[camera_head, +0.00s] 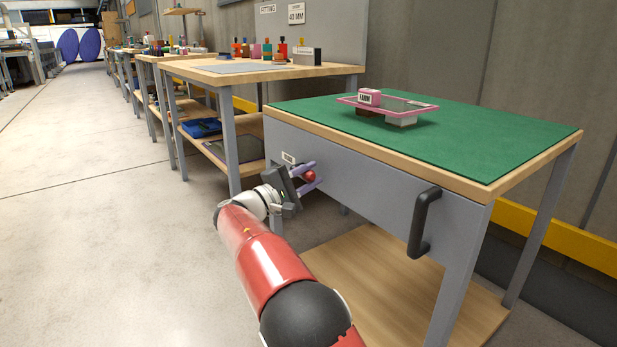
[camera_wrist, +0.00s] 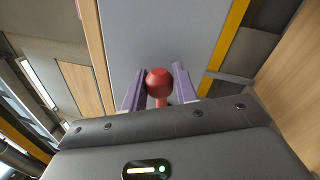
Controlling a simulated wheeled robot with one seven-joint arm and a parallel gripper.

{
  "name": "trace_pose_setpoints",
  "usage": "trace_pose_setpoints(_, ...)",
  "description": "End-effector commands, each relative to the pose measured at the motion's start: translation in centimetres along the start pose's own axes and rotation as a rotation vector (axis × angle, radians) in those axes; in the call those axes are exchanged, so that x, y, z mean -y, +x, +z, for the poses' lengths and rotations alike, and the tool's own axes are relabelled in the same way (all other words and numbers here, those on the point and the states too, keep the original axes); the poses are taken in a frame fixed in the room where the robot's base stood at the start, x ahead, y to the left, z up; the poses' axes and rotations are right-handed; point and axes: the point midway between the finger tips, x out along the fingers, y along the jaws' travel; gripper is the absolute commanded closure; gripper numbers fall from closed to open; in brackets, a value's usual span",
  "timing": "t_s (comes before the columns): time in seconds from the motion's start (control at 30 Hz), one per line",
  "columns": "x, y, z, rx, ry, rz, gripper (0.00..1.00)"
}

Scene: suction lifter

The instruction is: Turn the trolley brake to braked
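The trolley (camera_head: 375,185) has a green top and a grey side panel. A red ball knob on a short red stem, seemingly the brake handle (camera_head: 310,176), is at the far left of that panel. It also shows in the middle of the wrist view (camera_wrist: 159,82). My gripper (camera_head: 314,174) has its two purple fingers on either side of the knob, which shows between them in the wrist view (camera_wrist: 160,78). The fingers are apart, with narrow gaps seen beside the knob; contact is not clear. Any brake marking is hidden.
A black handle (camera_head: 423,222) sticks out of the panel at the right. A pink frame (camera_head: 408,102) on blocks rests on the green top. A workbench (camera_head: 245,72) with several small items stands behind. Open floor (camera_head: 90,200) lies to the left.

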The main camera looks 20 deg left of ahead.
Motion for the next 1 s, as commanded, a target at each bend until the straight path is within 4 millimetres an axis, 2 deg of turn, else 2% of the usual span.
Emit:
trace_pose_setpoints(0.37, 0.0, -0.4, -0.1, -0.002, -0.002, 0.0, 0.65)
trace_pose_setpoints(0.8, 0.0, -7.0, -0.1, -0.003, -0.003, 0.001, 0.65)
trace_pose_setpoints(1.0, 0.1, -7.9, -0.1, -0.001, -0.002, -0.001, 0.65)
